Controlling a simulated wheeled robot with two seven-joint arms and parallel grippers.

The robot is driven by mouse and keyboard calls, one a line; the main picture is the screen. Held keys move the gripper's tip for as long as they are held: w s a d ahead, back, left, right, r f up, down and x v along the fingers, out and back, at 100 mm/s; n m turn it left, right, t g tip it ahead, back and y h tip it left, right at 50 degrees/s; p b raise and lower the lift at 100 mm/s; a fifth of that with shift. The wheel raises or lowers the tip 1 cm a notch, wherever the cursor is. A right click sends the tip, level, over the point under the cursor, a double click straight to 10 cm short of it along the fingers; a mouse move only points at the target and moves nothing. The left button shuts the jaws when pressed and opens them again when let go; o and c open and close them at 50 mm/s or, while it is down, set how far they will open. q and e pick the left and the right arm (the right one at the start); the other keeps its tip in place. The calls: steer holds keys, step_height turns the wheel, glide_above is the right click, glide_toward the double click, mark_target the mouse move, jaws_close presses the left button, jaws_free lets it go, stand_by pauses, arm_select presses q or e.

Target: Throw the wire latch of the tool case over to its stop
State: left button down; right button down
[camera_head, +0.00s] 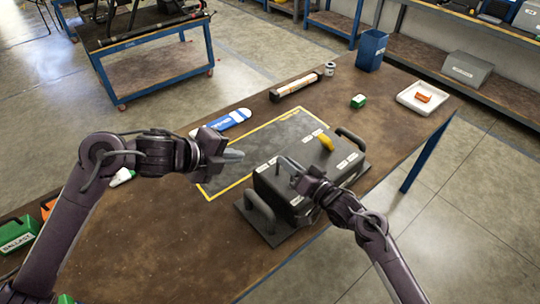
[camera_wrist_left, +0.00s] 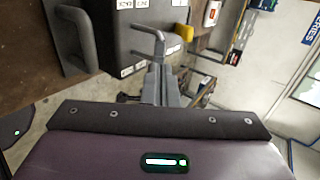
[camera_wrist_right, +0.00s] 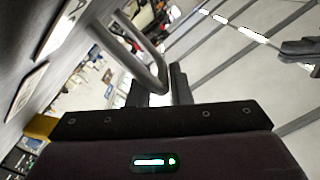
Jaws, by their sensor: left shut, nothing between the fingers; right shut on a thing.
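The dark grey tool case (camera_head: 300,185) lies on the brown workbench, with white labels and a yellow piece (camera_head: 325,142) on its lid. A grey bent bar, which looks like the wire latch (camera_head: 285,161), stands up at the case's edge; it also shows in the left wrist view (camera_wrist_left: 152,38). My right gripper (camera_head: 297,174) is shut on this bar, which runs between its fingers in the right wrist view (camera_wrist_right: 150,68). My left gripper (camera_head: 236,155) is shut and empty, left of the case and apart from it. The latch's hinge and stop cannot be made out.
Handles stand at the case's near (camera_head: 262,208) and far (camera_head: 352,138) ends. A yellow-outlined dark mat (camera_head: 225,178) lies beside it. The bench's left front is mostly clear.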

mark_target(277, 157)
arm_select(q)
steer(key=x, duration=1.3)
steer(key=shift+w+d+f, duration=0.1)
steer(key=shift+w+d, duration=0.1)
steer(key=shift+w, duration=0.15)
arm_select(e)
steer(key=shift+a+r, duration=0.1)
arm_select(q)
steer(key=shift+d, duration=0.1)
steer(key=shift+w+d+f+y, duration=0.1)
steer(key=shift+w+d+y, duration=0.15)
steer(key=shift+w+y, duration=0.05)
arm_select(e)
steer(key=shift+s+a, duration=0.1)
steer(key=shift+a, duration=0.1)
arm_select(q)
steer(key=shift+d+f, duration=0.1)
steer(key=shift+f, duration=0.05)
arm_select(e)
steer(key=shift+a, duration=0.1)
arm_select(q)
steer(key=shift+s, duration=0.1)
arm_select(e)
steer(key=c, duration=1.5)
jaws_free()
steer(key=shift+s+r, duration=0.1)
steer(key=shift+s, duration=0.1)
steer(key=shift+o, duration=0.2)
